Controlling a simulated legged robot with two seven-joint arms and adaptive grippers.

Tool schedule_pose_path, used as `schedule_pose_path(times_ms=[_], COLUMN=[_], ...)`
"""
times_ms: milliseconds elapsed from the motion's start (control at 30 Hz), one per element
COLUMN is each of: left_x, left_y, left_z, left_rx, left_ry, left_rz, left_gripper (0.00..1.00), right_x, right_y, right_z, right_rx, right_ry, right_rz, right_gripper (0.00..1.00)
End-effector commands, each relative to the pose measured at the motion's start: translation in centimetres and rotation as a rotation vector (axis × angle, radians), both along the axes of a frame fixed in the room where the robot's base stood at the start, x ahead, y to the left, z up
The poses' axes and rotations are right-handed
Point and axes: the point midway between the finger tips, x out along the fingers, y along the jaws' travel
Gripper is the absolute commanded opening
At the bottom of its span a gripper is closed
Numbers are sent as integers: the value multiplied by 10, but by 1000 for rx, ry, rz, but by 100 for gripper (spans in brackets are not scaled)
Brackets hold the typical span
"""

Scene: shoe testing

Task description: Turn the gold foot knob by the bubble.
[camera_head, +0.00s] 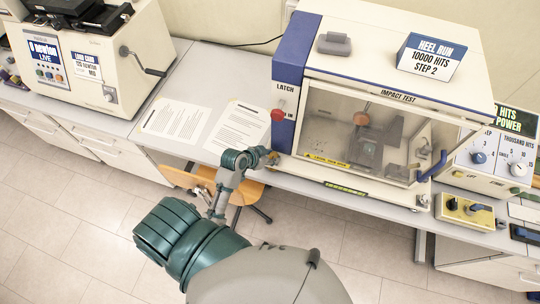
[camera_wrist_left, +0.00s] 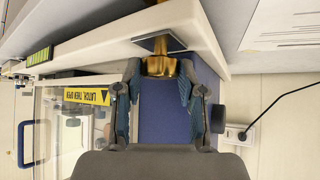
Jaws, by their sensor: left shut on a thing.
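The gold foot knob (camera_wrist_left: 160,66) is under the corner of the white impact test cabinet (camera_head: 385,62), on a gold stem. My left gripper (camera_wrist_left: 159,78) has its two blue-padded fingers on either side of the knob and is shut on it. In the head view my left gripper (camera_head: 267,157) is at the cabinet's lower front left corner, and the knob is mostly hidden there by the fingers. I cannot clearly make out a bubble in either view. My right gripper is not in view.
The cabinet has a red latch knob (camera_head: 278,115) and a clear door with a blue handle (camera_head: 432,166). Printed sheets (camera_head: 178,119) lie on the bench left of it. A yellow control box (camera_head: 465,211) stands at right. An orange stool (camera_head: 243,192) is below.

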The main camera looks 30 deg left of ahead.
Motion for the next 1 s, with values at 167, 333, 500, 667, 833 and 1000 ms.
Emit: schedule_pose_path(times_ms=[167, 333, 500, 667, 833, 1000], left_x=[1, 2, 2, 2, 3, 3], left_y=[1, -1, -3, -4, -5, -5], left_z=[3, 3, 4, 4, 4, 4], left_rx=[4, 2, 0, -1, -1, -1], left_ry=[-8, -11, -10, -11, -9, -10], left_rz=[81, 201, 343, 470, 581, 658], left_gripper=[5, 5, 5, 5, 5, 5], right_x=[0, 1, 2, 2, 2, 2], right_y=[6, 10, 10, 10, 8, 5], right_z=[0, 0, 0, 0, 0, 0], right_rx=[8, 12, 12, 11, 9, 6], right_ry=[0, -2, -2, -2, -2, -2], right_rz=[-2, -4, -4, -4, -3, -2], right_gripper=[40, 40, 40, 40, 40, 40])
